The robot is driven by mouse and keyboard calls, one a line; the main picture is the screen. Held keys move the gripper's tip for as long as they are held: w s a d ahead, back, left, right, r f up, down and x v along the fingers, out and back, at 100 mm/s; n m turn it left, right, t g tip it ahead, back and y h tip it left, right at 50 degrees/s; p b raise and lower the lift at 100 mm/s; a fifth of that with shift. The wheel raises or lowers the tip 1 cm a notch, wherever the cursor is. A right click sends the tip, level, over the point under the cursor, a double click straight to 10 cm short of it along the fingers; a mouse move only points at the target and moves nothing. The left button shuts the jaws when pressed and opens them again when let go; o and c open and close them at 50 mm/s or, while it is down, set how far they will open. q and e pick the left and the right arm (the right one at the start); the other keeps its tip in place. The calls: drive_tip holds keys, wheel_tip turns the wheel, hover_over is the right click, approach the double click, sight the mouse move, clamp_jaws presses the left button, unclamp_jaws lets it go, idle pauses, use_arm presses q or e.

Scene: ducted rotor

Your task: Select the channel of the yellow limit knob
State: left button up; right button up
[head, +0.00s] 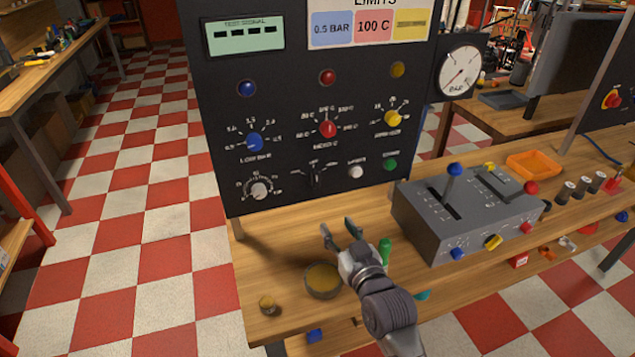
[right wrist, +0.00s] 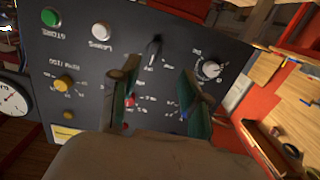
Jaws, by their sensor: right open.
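The yellow limit knob (head: 393,118) is at the right of the knob row on the dark upright panel (head: 215,130). It also shows at the left in the right wrist view (right wrist: 64,83). Below the red knob (head: 327,128) is a black pointer-shaped selector (head: 315,172); it shows between and beyond my fingertips in the right wrist view (right wrist: 154,50). My right gripper (head: 338,228) is open and empty, in front of and below the panel, apart from the selector. Its fingers also show in the right wrist view (right wrist: 160,72). My left gripper is out of view.
A white dial (head: 259,190), a white button (head: 356,171) and a green button (head: 390,164) flank the selector. A round dish (head: 323,280) stands on the wooden bench (head: 285,240). A grey lever box (head: 425,215) is at the right. Space before the lower panel is free.

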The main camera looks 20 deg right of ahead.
sight(317, 181)
drive_tip(key=shift+t, duration=0.4)
drive_tip(key=w, duration=0.5)
drive_tip(key=w+r+p, duration=0.1)
drive_tip(key=w, duration=0.8)
drive_tip(key=shift+w+a+r+p, duration=0.1)
drive_tip(key=shift+w+r+p, duration=0.25)
drive_tip(key=shift+r, duration=0.05)
clamp_jaws()
